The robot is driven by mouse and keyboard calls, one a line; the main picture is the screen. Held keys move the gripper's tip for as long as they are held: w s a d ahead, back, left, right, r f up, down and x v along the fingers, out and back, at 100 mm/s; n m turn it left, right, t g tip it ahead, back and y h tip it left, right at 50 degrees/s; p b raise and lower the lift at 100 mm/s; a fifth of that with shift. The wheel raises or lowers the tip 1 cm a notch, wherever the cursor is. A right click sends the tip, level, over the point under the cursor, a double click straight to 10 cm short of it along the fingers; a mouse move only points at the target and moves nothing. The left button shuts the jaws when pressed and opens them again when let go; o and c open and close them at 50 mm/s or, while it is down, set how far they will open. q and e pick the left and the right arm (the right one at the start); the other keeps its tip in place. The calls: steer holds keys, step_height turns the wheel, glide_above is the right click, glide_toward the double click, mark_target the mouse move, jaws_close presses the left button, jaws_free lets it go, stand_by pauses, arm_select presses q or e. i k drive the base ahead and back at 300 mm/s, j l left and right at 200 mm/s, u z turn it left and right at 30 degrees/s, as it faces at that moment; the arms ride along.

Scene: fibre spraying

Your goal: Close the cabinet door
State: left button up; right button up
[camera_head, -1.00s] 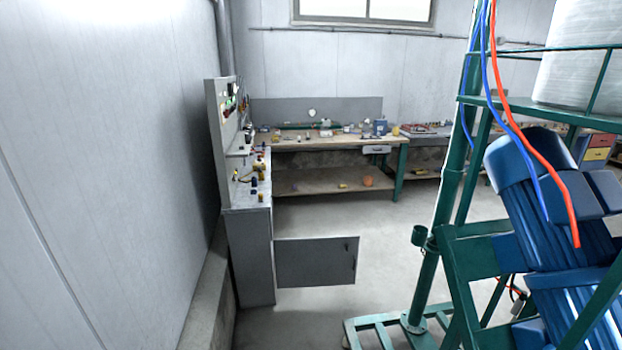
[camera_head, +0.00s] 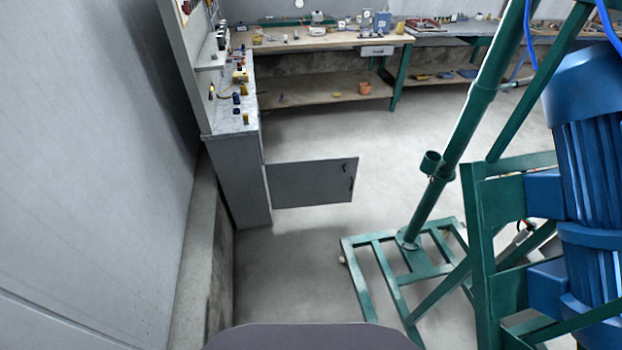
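The grey cabinet (camera_head: 238,184) stands against the left wall, with several small items on its top. Its grey door (camera_head: 311,184) is open and sticks out to the right over the floor. A dark handle (camera_head: 350,184) is near the door's free edge. Neither of my grippers is in the head view. No part of an arm shows near the door.
A green metal frame (camera_head: 456,180) with a blue motor (camera_head: 590,160) stands at the right, its base (camera_head: 408,268) on the floor. A workbench (camera_head: 330,41) runs along the back. A low concrete ledge (camera_head: 195,260) follows the left wall. Floor (camera_head: 290,270) before the cabinet is clear.

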mark_target(303, 183)
steer(key=i+j, duration=0.2)
steer(key=i, duration=0.25)
steer(key=i+j+z, duration=0.1)
steer(key=i, duration=0.3)
